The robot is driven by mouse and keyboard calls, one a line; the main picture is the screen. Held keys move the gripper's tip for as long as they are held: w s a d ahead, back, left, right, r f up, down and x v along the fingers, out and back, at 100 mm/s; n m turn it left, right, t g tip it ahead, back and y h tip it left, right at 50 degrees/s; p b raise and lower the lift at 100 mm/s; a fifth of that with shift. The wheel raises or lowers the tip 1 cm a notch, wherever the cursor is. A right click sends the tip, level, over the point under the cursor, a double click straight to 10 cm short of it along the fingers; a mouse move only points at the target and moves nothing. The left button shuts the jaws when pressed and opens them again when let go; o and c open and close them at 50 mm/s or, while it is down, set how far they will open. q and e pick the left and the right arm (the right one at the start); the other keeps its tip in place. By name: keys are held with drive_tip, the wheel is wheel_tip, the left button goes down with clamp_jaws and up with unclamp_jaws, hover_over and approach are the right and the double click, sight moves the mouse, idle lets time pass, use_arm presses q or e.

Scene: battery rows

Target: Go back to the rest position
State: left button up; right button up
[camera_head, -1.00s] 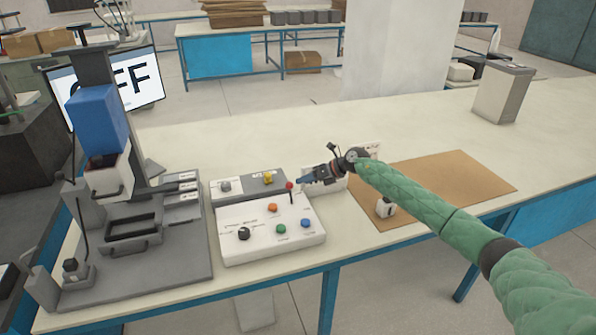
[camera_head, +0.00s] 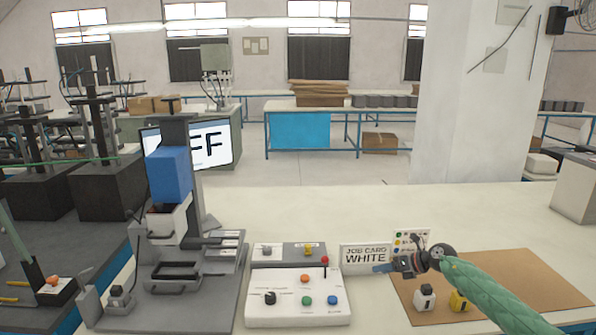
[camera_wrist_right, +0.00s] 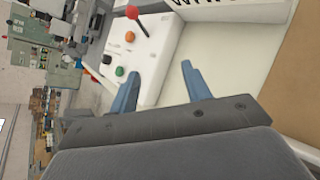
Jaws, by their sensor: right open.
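My right gripper (camera_head: 384,268) hangs over the table between the control box and the brown mat, in front of the job card. In the right wrist view its two blue fingers (camera_wrist_right: 160,88) stand apart with nothing between them. My right arm is in a green sleeve and comes in from the lower right. The left gripper is not in view.
The control box (camera_head: 290,312) with coloured buttons and a red-topped lever stands left of the gripper. A card reading JOB CARD WHITE (camera_head: 366,255) stands behind. A white block (camera_head: 424,298) and a yellow block (camera_head: 459,301) sit on the brown mat (camera_head: 525,275). A press machine (camera_head: 170,270) stands left.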

drive_tip(key=s+a+r+m+t+y, duration=0.2)
drive_tip(key=s+a+m+t, duration=0.8)
drive_tip(key=a+m, duration=0.4)
drive_tip(key=s+d+f+m+g+h, duration=0.25)
drive_tip(key=s+f+m+h, duration=0.4)
drive_tip(key=s+m, duration=0.45)
drive_tip(key=s+d+f+m+g+h, duration=0.1)
drive_tip(key=s+d+f+m+h, duration=0.3)
drive_tip(key=s+f+m+h, duration=0.65)
drive_tip(key=s+r+m+g+y, duration=0.1)
drive_tip(key=s+m+g+y, duration=0.55)
drive_tip(key=s, duration=1.95)
wheel_tip(320, 180, down, 23)
drive_tip(key=w+a+n+g+h, duration=0.1)
drive_tip(key=w+a+n+g, duration=0.1)
drive_tip(key=n+g, duration=0.1)
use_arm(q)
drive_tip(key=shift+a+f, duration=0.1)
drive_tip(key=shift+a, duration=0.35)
use_arm(e)
drive_tip(key=s+f, duration=0.4)
drive_tip(key=f, duration=0.7)
drive_tip(key=s+a+f, duration=0.1)
drive_tip(key=s+f, duration=0.3)
drive_tip(key=f, duration=0.7)
drive_tip(key=shift+f+n+g, duration=0.2)
drive_tip(key=shift+n+g, duration=0.1)
drive_tip(key=shift+g, duration=0.1)
